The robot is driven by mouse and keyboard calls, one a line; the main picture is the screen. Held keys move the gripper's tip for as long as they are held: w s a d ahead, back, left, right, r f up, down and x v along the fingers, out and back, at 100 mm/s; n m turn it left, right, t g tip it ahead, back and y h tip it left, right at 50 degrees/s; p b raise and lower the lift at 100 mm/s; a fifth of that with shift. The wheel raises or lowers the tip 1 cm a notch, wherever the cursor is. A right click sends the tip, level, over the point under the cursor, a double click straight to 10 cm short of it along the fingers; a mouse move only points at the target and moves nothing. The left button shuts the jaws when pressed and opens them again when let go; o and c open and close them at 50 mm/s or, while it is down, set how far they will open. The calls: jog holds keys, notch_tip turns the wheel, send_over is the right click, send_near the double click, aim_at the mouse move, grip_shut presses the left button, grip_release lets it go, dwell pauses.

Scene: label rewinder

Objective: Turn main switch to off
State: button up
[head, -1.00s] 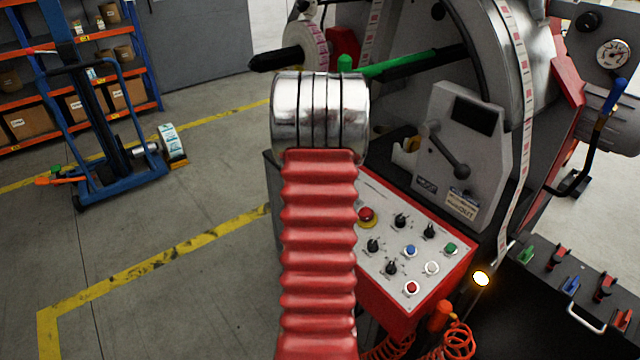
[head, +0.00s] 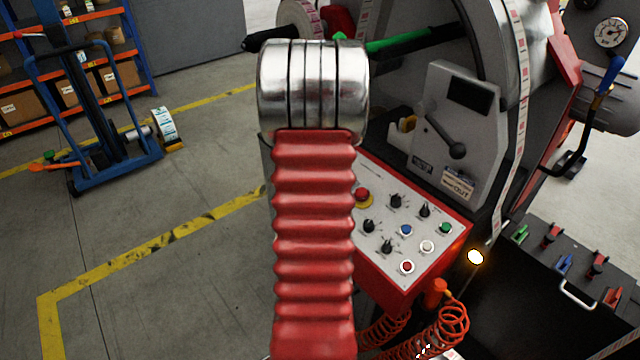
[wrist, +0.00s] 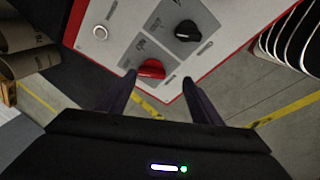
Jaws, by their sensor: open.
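In the wrist view a red knob (wrist: 151,69) sits near the corner of a pale control panel (wrist: 100,57); it looks like the main switch, but its label is too blurred to read. My gripper (wrist: 159,79) is open and empty. Its two dark fingertips lie on either side of the red knob in the picture, and I cannot tell whether they touch it. In the head view my arm covers the left part of the red-sided control panel (head: 385,260), and the gripper and this knob are hidden.
A black knob (wrist: 187,31) and a white button (wrist: 100,32) sit close to the red knob. In the head view a red emergency button (head: 362,195) and several knobs and buttons share the panel. An orange coiled hose (head: 450,325) hangs below. Open floor lies left.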

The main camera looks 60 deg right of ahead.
jog(key=s+a, duration=0.1)
jog(key=a, duration=0.2)
jog(key=s+a, duration=0.2)
jog(key=a, duration=0.1)
jog(key=s+a, duration=0.2)
jog(key=a, duration=0.1)
jog(key=shift+s, duration=0.2)
dwell(0.6)
jog(key=shift+a+m, duration=0.15)
jog(key=shift+m, duration=0.55)
jog(key=w+a+r+t+y, duration=0.1)
jog(key=a+r, duration=0.3)
jog(key=a, duration=1.2)
jog(key=w+a+r+t, duration=0.1)
jog(key=w+a+r, duration=0.2)
jog(key=a, duration=1.2)
jog(key=w+a+r+t+y, duration=0.1)
jog(key=a+r, duration=0.6)
jog(key=a, duration=0.9)
jog(key=shift+w+a+r+t+y, duration=0.3)
jog(key=shift+w+t, duration=0.2)
jog(key=shift+w, duration=0.45)
